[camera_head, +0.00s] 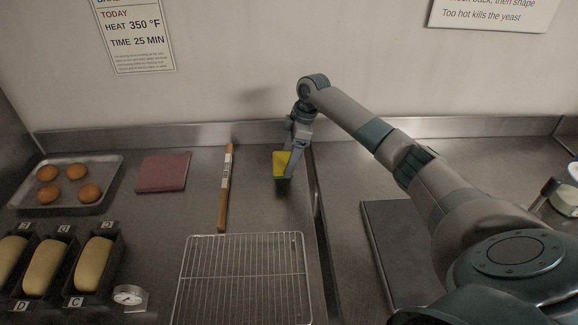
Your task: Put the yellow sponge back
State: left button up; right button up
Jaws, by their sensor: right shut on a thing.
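The yellow sponge (280,160) has a dark green lower edge and is at the back middle of the steel counter. My right gripper (287,167) is shut on it, reaching down from above, and its fingers cover the sponge's right part. I cannot tell whether the sponge touches the counter. My left gripper is not in view.
A wooden stick (224,190) with pale labels lies left of the sponge, then a red folded cloth (163,172) and a tray (20,196) of buns. A wire rack (243,285) lies in front. Labelled loaf tins (68,291) and a dial (130,296) stand front left. A dark board (395,235) lies right.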

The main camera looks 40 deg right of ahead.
jog(key=shift+f+p, duration=1.05)
jog(key=shift+f, duration=0.9)
jog(key=o, duration=1.4)
jog(key=shift+r, duration=0.1)
jog(key=shift+b+v, duration=1.8)
jog(key=shift+v, duration=4.15)
jog(key=shift+a, duration=0.1)
